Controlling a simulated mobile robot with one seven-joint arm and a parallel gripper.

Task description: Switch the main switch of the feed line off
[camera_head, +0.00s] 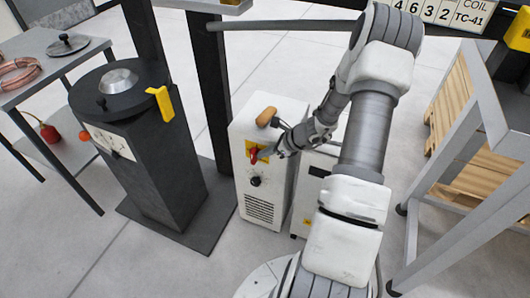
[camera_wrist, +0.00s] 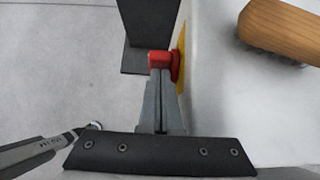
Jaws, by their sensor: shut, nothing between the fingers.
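The main switch is a red rotary handle (camera_head: 254,155) on a yellow plate (camera_head: 263,158), on the front of a white cabinet (camera_head: 243,135). In the wrist view the red handle (camera_wrist: 160,61) sticks out to the left of the yellow plate (camera_wrist: 181,58). My gripper (camera_head: 278,153) is at the front of the cabinet, just right of the switch. In the wrist view my gripper's fingers (camera_wrist: 160,74) are shut together, with their tips at the red handle and overlapping its lower edge. I cannot tell whether they touch it, or which position the handle is set to.
A black knob (camera_head: 256,181) is below the switch. A dark pedestal machine (camera_head: 150,160) stands left, a second white box (camera_head: 305,190) right. Floor in front is clear.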

